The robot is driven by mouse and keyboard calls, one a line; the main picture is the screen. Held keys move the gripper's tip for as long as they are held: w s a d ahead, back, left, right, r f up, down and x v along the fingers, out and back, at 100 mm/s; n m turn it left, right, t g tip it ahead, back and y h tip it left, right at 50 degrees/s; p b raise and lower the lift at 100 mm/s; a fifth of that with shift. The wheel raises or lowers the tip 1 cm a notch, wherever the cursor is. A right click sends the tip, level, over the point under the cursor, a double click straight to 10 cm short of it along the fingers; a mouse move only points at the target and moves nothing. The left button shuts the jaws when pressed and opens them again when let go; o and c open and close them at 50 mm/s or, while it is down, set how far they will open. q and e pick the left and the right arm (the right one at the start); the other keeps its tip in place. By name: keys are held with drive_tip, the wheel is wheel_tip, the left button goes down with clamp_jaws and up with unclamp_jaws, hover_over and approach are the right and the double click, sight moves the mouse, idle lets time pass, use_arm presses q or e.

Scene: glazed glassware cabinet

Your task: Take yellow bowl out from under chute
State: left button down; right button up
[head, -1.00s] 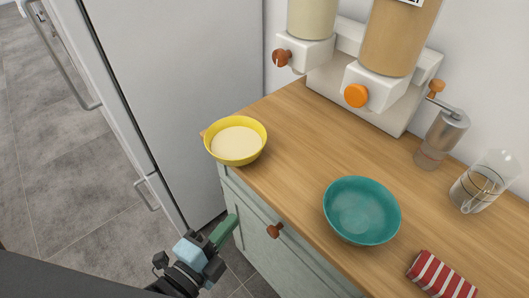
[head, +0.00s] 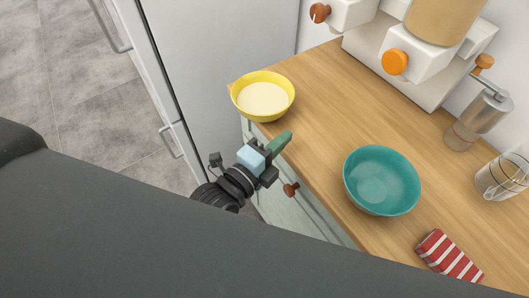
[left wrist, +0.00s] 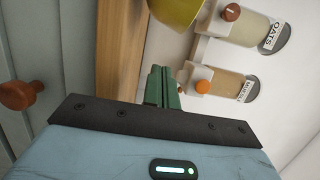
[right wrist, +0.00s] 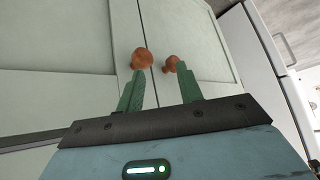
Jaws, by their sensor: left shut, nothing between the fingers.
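The yellow bowl (head: 263,112) stands at the counter's left end in the head view, filled with a pale cream content. Part of it shows at the top of the left wrist view (left wrist: 176,12). The dispenser's chutes, one with an orange knob (head: 395,62) and one with a brown knob (head: 320,12), are behind and to the right of the bowl, which is clear of them. My left gripper (head: 286,139) is shut and empty, just in front of the counter edge below the bowl. My right gripper (right wrist: 160,88) is open, its fingers in front of cabinet doors.
A teal bowl (head: 382,180) stands on the wooden counter (head: 325,135). A grinder (head: 478,120), a glass jug (head: 503,176) and a red striped cloth (head: 449,257) are to the right. Cabinet knobs (head: 291,190) stick out below the counter edge. The fridge (head: 215,60) is at left.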

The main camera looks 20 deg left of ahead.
sight(271, 118)
use_arm(q)
drive_tip(key=shift+x, duration=0.95)
drive_tip(key=shift+w+a, duration=0.65)
drive_tip(key=shift+a, duration=0.35)
drive_tip(key=shift+w+a, duration=0.4)
drive_tip(key=shift+a, duration=0.2)
use_arm(e)
drive_tip(key=shift+w+d+r, duration=0.1)
drive_tip(key=shift+w+r, duration=0.3)
drive_tip(key=shift+w, duration=0.05)
use_arm(q)
drive_tip(key=shift+w+a+r+p, duration=0.1)
drive_tip(key=shift+w+a+p, duration=0.2)
drive_tip(key=shift+a+p, duration=0.15)
drive_tip(key=shift+w+a, duration=0.25)
drive_tip(key=shift+a, duration=0.05)
use_arm(e)
drive_tip(key=shift+w+r, duration=0.2)
drive_tip(key=shift+r, duration=0.25)
